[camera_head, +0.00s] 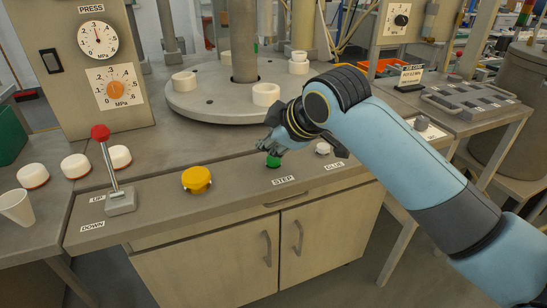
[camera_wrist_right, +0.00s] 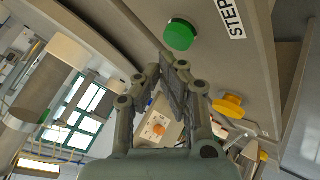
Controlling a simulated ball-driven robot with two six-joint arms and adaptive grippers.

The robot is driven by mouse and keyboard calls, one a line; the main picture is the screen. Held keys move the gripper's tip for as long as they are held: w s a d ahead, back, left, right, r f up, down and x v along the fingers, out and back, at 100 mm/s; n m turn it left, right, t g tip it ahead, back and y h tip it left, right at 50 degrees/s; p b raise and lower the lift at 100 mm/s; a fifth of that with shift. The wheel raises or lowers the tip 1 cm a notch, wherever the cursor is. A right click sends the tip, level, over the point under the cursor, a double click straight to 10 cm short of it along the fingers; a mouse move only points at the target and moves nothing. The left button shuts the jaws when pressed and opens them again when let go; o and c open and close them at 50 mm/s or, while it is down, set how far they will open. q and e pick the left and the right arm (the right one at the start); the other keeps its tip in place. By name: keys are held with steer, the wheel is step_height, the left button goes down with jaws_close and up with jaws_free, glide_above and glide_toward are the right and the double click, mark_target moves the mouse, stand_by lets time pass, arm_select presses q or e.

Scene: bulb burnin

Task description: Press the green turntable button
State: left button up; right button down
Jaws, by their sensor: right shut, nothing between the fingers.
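The green button (camera_head: 273,162) sits on the grey front panel behind the STEP label (camera_head: 283,180), partly hidden by my right gripper. My right gripper (camera_head: 269,147) is shut and empty, its fingertips close above the button. In the wrist view the green button (camera_wrist_right: 181,34) shows whole, just beyond the tips of the closed fingers (camera_wrist_right: 168,62). I cannot tell whether the tips touch it. The round turntable (camera_head: 200,104) lies behind the panel and carries several white rings. My left gripper is in neither view.
A yellow button (camera_head: 196,179) and a red-knobbed lever (camera_head: 102,134) stand left of the green button. A white button (camera_head: 323,148) is to its right, behind the GLUE label. White caps with red rims (camera_head: 75,166) and a white cup (camera_head: 16,207) are at the far left.

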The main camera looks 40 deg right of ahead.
mark_target(271, 159)
steer(key=shift+f, duration=0.15)
steer(key=shift+f, duration=0.25)
steer(key=shift+f, duration=0.55)
stand_by(0.7)
steer(key=shift+r, duration=0.1)
steer(key=shift+r+p, duration=0.85)
steer(key=shift+p, duration=0.55)
step_height(271, 159, up, 5)
steer(key=p, duration=0.6)
steer(key=shift+r, duration=0.1)
